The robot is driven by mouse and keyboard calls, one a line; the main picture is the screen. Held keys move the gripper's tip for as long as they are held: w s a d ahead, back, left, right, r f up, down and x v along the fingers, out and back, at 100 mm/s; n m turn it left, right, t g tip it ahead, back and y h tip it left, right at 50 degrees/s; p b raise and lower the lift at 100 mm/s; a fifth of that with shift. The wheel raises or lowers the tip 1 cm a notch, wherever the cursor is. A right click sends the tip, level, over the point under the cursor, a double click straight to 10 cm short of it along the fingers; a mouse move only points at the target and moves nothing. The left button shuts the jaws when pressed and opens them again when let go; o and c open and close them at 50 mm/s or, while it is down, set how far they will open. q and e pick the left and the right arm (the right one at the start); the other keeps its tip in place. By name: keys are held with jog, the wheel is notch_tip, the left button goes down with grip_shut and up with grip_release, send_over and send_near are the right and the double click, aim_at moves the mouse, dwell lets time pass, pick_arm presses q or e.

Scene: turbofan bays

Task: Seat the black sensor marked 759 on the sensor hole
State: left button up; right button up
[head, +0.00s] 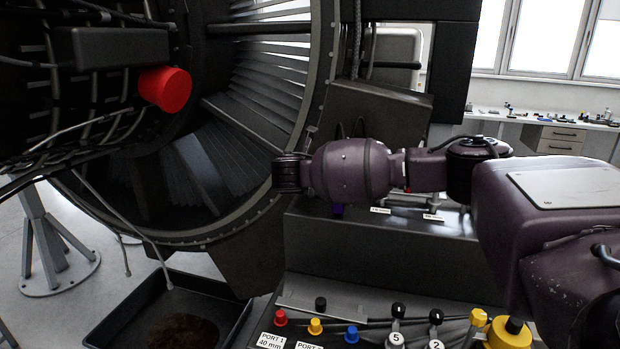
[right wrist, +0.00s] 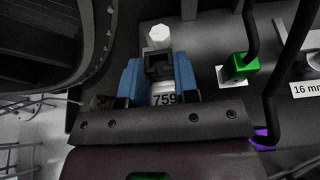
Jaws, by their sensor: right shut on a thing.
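In the right wrist view my right gripper (right wrist: 158,78) has its blue fingers closed on the sides of a black block, the black sensor (right wrist: 158,64). A white label reading 759 (right wrist: 164,99) shows between the fingers, just below the black block. A white hexagonal piece (right wrist: 157,36) stands just beyond the block; I cannot tell whether it belongs to the sensor. In the head view my right arm reaches in from the right in front of the engine, and its fingers and the sensor are hidden there. I cannot make out the sensor hole. My left gripper is not in view.
The open turbofan (head: 270,60), with a red cylinder (head: 165,88), fills the left. A black tray (head: 225,310) lies below. Red (head: 280,317), yellow (head: 315,326) and blue (head: 351,333) caps stand on the front panel. A green connector (right wrist: 240,66) with a cable is right of the gripper.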

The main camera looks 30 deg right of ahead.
jog(key=shift+f, duration=2)
dwell(1.4)
jog(key=o, duration=1.4)
jog(key=shift+r, duration=0.1)
jog(key=shift+r, duration=3.4)
